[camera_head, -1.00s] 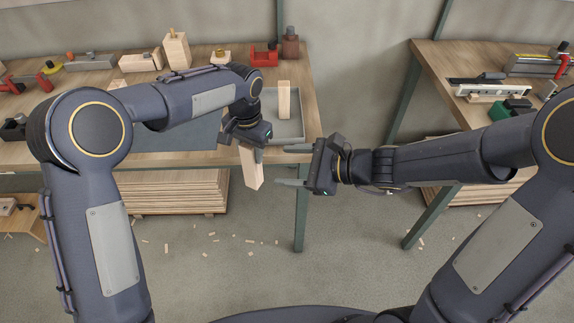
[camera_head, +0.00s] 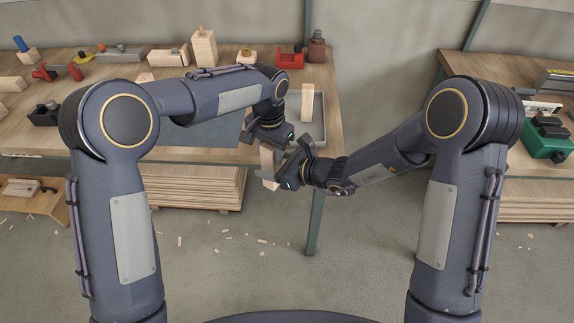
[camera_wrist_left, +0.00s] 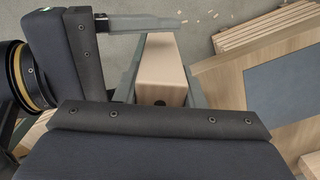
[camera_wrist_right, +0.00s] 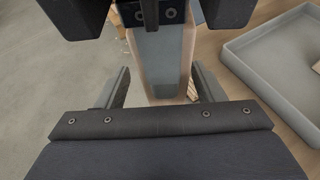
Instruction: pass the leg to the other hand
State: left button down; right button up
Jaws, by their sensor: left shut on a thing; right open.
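The leg is a pale square wooden bar (camera_head: 267,158). My left gripper (camera_head: 265,147) is shut on its upper part and holds it hanging off the table's front edge. In the left wrist view the leg (camera_wrist_left: 162,65) sits between the left fingers, with a dark hole in its near end. My right gripper (camera_head: 279,168) is open at the leg's lower part, coming from the right. In the right wrist view the leg (camera_wrist_right: 170,75) stands between the spread right fingers (camera_wrist_right: 163,90), with gaps at both sides. The left gripper partly covers it there.
A grey tray (camera_head: 319,118) on the workbench holds another upright wooden bar (camera_head: 307,103). Wooden blocks, a red clamp (camera_head: 289,59) and tools line the bench's back. A second bench with a green box (camera_head: 545,138) is at right. Open floor lies between the benches.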

jog(key=shift+x, duration=0.75)
jog(key=shift+c, duration=0.4)
jog(key=c, duration=1)
pick_arm(q)
jog(key=c, duration=1)
grip_release()
pick_arm(e)
jog(key=shift+c, duration=0.2)
pick_arm(q)
jog(key=shift+o, duration=0.8)
jog(key=shift+d, duration=0.15)
jog(key=shift+s+d, duration=0.1)
jog(key=shift+s, duration=0.1)
pick_arm(e)
jog(key=shift+w+r, duration=0.1)
